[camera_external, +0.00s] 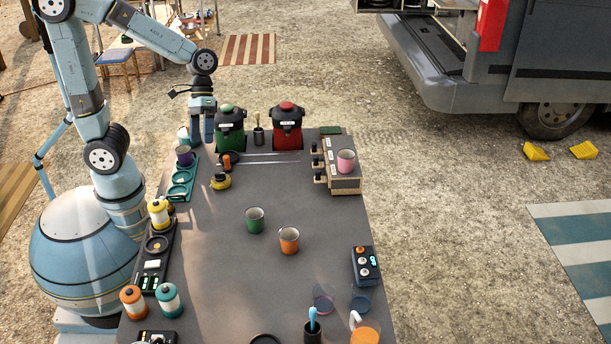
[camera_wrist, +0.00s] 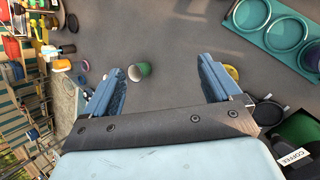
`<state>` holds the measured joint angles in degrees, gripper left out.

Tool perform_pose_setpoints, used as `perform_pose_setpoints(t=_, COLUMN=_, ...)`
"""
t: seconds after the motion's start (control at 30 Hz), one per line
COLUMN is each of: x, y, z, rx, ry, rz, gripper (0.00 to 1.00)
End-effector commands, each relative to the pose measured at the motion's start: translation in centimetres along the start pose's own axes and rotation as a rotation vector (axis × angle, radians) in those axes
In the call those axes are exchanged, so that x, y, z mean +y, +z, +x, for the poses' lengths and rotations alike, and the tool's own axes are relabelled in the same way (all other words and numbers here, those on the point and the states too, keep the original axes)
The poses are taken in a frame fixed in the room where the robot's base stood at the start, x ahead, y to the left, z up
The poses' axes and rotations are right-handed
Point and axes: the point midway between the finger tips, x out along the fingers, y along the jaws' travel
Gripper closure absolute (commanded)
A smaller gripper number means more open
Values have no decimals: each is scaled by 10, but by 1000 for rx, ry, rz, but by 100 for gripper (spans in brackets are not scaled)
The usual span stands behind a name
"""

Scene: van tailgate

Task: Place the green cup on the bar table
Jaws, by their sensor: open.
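The green cup (camera_external: 255,221) stands upright on the dark grey bar table (camera_external: 215,265), near its middle and just left of an orange cup. In the wrist view the green cup (camera_wrist: 140,71) appears beyond the fingers, closer to the left finger. My gripper (camera_external: 202,138) is at the far left end of the table, beside the green-lidded canister and well away from the cup. In the wrist view my gripper (camera_wrist: 163,75) has its fingers wide apart with nothing between them. The fingertips are partly hard to make out in the external view.
The green canister (camera_external: 230,132) and red canister (camera_external: 288,128) stand at the far end. A teal tray (camera_external: 180,192) lies along the left edge. The orange cup (camera_external: 289,241) stands near the green one. A pink cup (camera_external: 346,161) sits on a box at right.

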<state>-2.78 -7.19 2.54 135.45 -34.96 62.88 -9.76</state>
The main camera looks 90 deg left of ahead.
Motion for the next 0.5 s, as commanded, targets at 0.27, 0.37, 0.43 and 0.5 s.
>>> perform_pose_setpoints(t=0.27, x=-27, y=36, z=-40, rx=226, ry=-112, rz=268, gripper=9)
perform_pose_setpoints(t=0.37, x=-37, y=47, z=-54, rx=309, ry=-157, rz=358, gripper=9)
perform_pose_setpoints(t=0.43, x=-44, y=54, z=-63, rx=369, ry=-188, rz=419, gripper=9)
perform_pose_setpoints(t=0.5, x=-51, y=62, z=-73, rx=430, ry=-221, rz=480, gripper=9)
